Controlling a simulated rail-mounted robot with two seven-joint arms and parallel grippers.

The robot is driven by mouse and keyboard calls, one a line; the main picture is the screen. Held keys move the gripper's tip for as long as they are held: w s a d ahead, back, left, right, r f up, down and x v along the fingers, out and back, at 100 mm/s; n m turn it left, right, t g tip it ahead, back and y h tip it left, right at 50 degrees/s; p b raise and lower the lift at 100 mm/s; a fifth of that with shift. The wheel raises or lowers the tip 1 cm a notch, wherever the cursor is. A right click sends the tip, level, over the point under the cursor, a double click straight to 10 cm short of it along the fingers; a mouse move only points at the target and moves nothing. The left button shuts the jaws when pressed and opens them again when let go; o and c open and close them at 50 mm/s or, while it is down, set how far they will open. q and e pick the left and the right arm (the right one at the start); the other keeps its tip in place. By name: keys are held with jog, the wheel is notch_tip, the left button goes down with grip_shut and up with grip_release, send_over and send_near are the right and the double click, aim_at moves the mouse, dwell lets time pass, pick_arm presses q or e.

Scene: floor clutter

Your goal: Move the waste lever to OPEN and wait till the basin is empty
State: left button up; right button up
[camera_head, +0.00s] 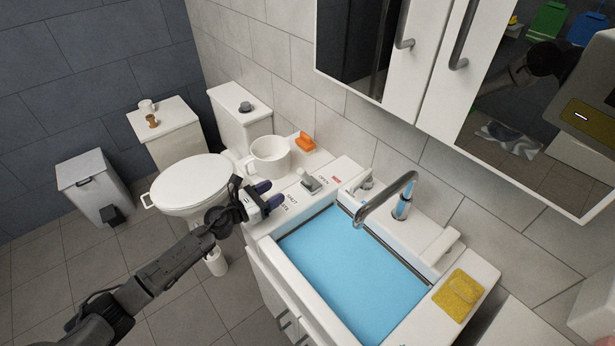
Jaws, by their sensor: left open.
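The basin (282,256) holds a broad, flat sheet of blue water (350,262). The waste lever (310,182) is a small grey handle on the counter at the basin's back left corner. Printed labels lie around it: OPEN on the far side, beside a red mark (336,181), and SHUT and what looks like WASTE on the near side. Which label the lever points to is hard to tell. My left gripper (270,195) is open and empty over the counter's left edge, just left of the lever and apart from it. My right gripper is out of view.
A curved metal tap (385,197) arches over the basin. A white mug (270,157) and an orange object (305,142) stand behind my left gripper. A yellow sponge (458,295) lies at right. The toilet (193,183) and a bin (91,184) stand at left; mirrored cabinets hang above.

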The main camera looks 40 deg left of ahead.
aim_at(304, 173)
pick_arm(q)
jog(key=x, duration=1.2)
jog(key=shift+w, duration=0.1)
jog(key=shift+c, duration=0.2)
grip_shut()
